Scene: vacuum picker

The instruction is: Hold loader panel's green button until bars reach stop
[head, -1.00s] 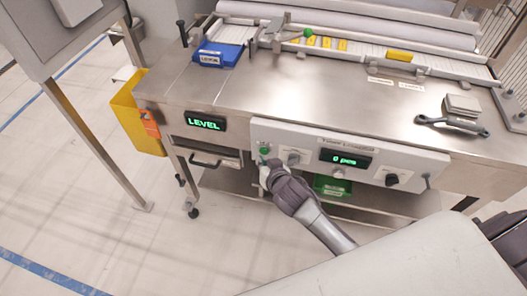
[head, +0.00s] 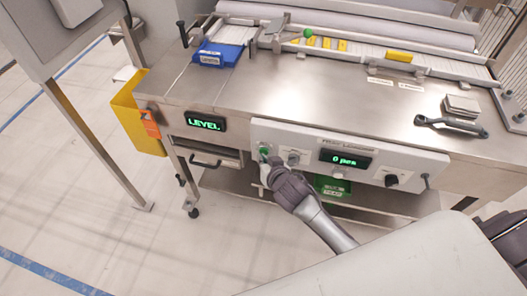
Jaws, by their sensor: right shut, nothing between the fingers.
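The loader panel (head: 350,162) is a light grey box on the front of the steel table, and its display (head: 345,159) reads "0 pcs". The green button (head: 264,151) is at the panel's left end. My right gripper (head: 264,164) is shut and empty, with its tips at or just below the button. I cannot tell whether they press it. Yellow bars (head: 326,43) lie in a row on the white track at the back of the table. My left gripper is not in view.
A blue tray (head: 218,54) sits at the table's back left. A yellow bin (head: 134,114) hangs at the left side. A dark-handled tool (head: 450,125) lies at the right. A green bin (head: 332,186) is below the panel. The table's middle is clear.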

